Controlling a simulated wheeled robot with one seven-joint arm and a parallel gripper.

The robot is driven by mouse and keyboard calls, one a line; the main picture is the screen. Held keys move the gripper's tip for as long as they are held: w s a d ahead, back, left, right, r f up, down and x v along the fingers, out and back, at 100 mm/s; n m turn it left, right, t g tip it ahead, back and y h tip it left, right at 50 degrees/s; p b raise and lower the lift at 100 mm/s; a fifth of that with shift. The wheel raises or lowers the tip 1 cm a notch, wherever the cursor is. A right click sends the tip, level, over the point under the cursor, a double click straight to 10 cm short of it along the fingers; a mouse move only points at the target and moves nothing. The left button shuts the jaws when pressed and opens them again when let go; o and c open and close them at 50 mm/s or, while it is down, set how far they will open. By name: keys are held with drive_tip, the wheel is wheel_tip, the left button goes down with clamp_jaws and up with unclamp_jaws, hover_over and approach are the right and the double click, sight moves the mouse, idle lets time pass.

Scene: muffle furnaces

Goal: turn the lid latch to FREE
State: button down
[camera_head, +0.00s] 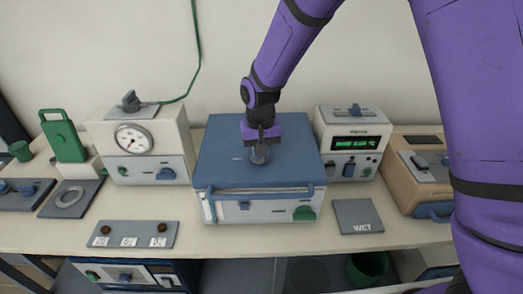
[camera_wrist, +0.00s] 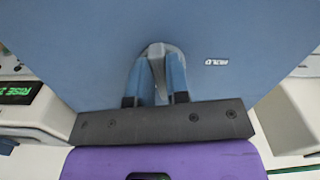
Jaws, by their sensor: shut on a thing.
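The blue lid (camera_head: 222,140) tops a white box-shaped furnace in the middle of the bench. The lid latch (camera_head: 260,160) is a small grey knob on top of the lid, mostly covered by my gripper. My gripper (camera_head: 260,148) comes down onto it from above. In the wrist view the two fingers of my gripper (camera_wrist: 156,85) are shut on the grey latch (camera_wrist: 154,52), which shows between and just past them. A small label reading HOLD (camera_wrist: 216,62) lies on the lid beside the latch. No FREE mark is visible.
A white unit with a green display (camera_head: 354,142) stands close on the right, and a white gauge box (camera_head: 133,138) on the left. A green cable (camera_head: 197,50) hangs behind.

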drive_tip(key=shift+a+m, duration=0.15)
drive_tip(key=shift+m, duration=0.85)
drive_tip(key=c, duration=1.1)
unclamp_jaws()
wheel_tip(320, 180, up, 11)
